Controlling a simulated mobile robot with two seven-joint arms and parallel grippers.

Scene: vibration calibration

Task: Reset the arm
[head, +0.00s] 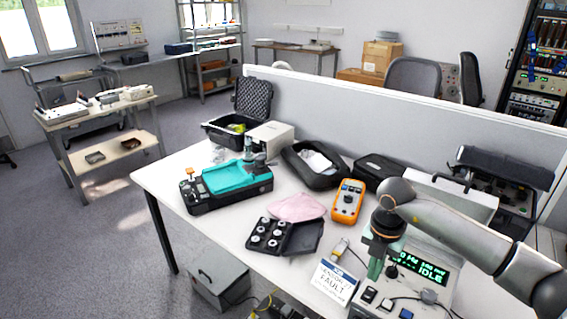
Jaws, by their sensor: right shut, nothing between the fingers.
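My right arm (460,232) reaches in from the right over the white table. Its gripper (375,272) points down, shut and empty, in front of the grey instrument box (425,300) with a green lit display reading "IDLE" (432,273). The gripper and wrist hide part of the display and the box's left side. I cannot tell whether the fingertips touch the box. Several switches and buttons show on the box's front panel. My left gripper is not in view.
On the table (165,181) are a teal-topped device (225,180), an orange meter (348,201), a pink cloth (297,207), a black case of round parts (268,235) and a "FAULT" card (333,282). A low partition (400,115) runs behind. The table's left front corner is clear.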

